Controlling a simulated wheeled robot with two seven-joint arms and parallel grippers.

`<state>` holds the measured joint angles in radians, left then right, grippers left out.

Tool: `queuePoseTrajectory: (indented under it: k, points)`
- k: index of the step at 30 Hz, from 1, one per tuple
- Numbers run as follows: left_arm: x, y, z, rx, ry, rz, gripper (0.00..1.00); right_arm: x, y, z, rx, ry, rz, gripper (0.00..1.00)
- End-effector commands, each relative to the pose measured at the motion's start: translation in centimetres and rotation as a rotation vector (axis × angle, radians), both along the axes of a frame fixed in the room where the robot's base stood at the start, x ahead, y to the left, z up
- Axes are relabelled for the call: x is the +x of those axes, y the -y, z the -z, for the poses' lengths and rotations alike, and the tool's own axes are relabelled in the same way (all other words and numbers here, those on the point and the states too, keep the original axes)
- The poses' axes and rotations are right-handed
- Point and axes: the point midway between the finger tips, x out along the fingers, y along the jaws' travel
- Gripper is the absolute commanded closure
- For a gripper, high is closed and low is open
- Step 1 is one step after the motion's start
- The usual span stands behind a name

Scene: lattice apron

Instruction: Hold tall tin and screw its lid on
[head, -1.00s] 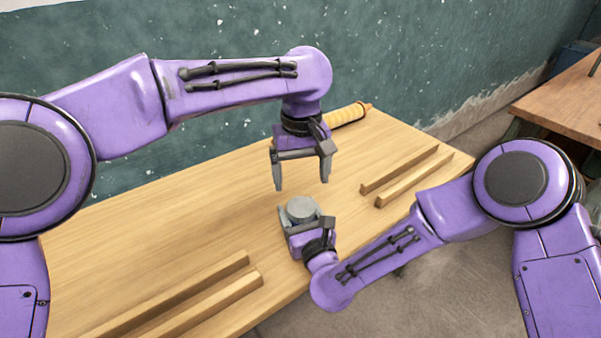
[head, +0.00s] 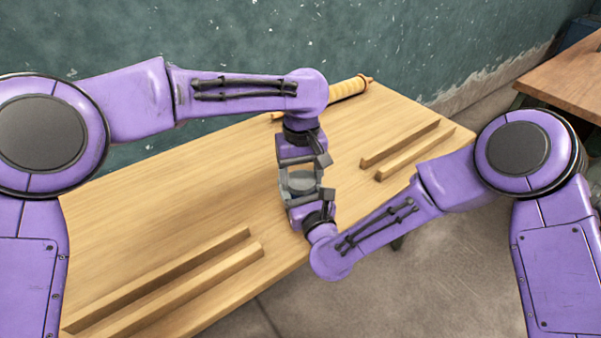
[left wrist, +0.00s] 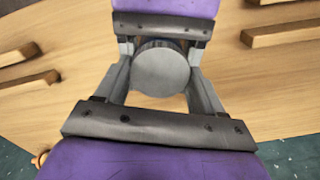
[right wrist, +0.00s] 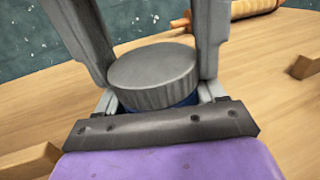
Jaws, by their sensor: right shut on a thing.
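The round grey lid (right wrist: 155,75) with a ridged rim sits on top of the tin; it also shows in the left wrist view (left wrist: 161,70) and the head view (head: 302,185). Only a blue strip of the tin (right wrist: 175,103) shows below the lid; the rest is hidden by my right gripper. My right gripper (head: 309,200) is shut on the tin from the front. My left gripper (head: 303,187) is above, with one finger on each side of the lid. How tightly the lid sits cannot be told.
Two wooden strips (head: 165,287) lie at the front left of the wooden table (head: 140,235), and two more (head: 400,145) at the right. A yellow rolling-pin-like cylinder (head: 347,89) lies at the back by the green wall. The table's left middle is clear.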

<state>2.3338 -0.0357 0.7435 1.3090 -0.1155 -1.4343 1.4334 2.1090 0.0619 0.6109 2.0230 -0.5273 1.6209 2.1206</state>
Motion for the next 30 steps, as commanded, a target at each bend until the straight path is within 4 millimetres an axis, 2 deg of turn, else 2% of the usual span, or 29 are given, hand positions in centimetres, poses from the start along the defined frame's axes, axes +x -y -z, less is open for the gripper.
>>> queuePoseTrajectory:
  k: [1,2,3,6,12,20,21,22,23,30]
  points:
    - [0.00,-0.01,-0.01,0.001,0.000,0.000,0.54,0.00,0.01,-0.01,0.000,0.000,0.000,1.00]
    - [0.00,-0.01,-0.01,0.001,0.000,0.000,0.64,0.00,0.01,-0.01,0.000,0.000,0.000,1.00]
    - [0.00,-0.01,-0.01,0.001,0.000,0.000,0.69,0.00,0.01,-0.01,0.000,0.000,0.000,1.00]
    - [0.01,-0.01,-0.02,0.001,0.000,0.034,0.69,0.01,0.02,-0.01,0.000,0.000,0.001,1.00]
    - [0.02,-0.03,-0.01,0.001,0.001,0.265,0.69,0.01,0.02,-0.01,0.000,0.000,0.001,1.00]
    - [0.04,-0.04,-0.03,0.000,0.001,0.283,0.69,0.01,0.02,-0.01,0.000,0.000,0.001,1.00]
    - [0.04,-0.04,-0.03,0.000,0.001,0.283,0.23,0.01,0.02,-0.01,0.000,0.000,0.001,1.00]
    - [0.04,-0.04,-0.03,0.000,0.001,0.283,0.13,0.01,0.02,-0.01,0.000,0.000,0.001,1.00]
    - [0.04,-0.04,-0.03,0.000,0.001,0.283,0.07,0.01,0.02,0.00,0.000,0.000,0.001,1.00]
    - [0.03,-0.04,-0.04,0.000,0.001,0.282,0.07,0.01,0.02,0.00,0.000,0.000,0.001,1.00]
